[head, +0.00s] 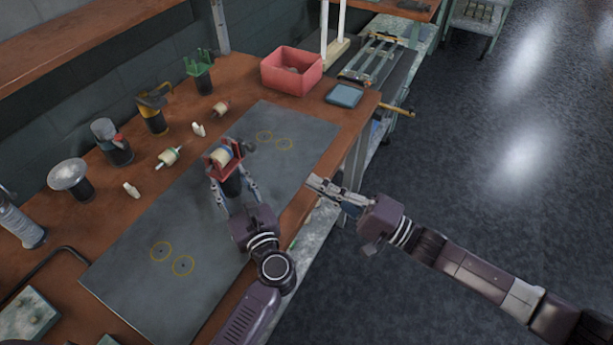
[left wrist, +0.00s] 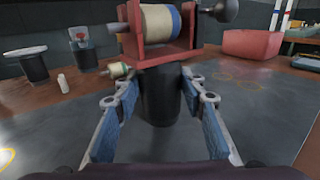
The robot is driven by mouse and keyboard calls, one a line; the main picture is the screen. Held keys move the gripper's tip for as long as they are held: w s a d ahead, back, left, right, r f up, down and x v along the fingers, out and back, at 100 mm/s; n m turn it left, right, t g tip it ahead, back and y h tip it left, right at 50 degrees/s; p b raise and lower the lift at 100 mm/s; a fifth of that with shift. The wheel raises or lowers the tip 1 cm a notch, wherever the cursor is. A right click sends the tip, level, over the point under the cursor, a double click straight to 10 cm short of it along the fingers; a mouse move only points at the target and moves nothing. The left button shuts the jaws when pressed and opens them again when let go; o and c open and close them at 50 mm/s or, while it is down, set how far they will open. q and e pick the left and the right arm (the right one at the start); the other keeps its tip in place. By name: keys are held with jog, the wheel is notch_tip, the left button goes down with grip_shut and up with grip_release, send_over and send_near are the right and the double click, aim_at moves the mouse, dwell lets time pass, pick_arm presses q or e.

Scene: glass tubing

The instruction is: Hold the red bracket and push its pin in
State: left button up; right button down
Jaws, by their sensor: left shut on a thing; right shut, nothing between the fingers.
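The red bracket (head: 211,163) stands upright on a black cylindrical base (left wrist: 160,97) over the grey mat. It carries a cream roller with a blue band (left wrist: 160,22). A pin with a dark round knob (left wrist: 226,10) sticks out of the bracket's right side in the left wrist view, with some shaft showing between knob and bracket. My left gripper (head: 233,190) is shut on the black base just below the bracket, one finger on each side. My right gripper (head: 318,188) is shut and empty, off the table's front edge, right of the bracket and apart from it.
The grey mat (head: 110,270) has yellow circles and free room around the bracket. Several black-based stands line the back, with loose rollers and small white pieces before them. A red bin (head: 291,84) and a blue box (head: 344,95) stand at the table's far end.

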dwell(0.3)
pick_arm(q)
jog(key=o, duration=1.6)
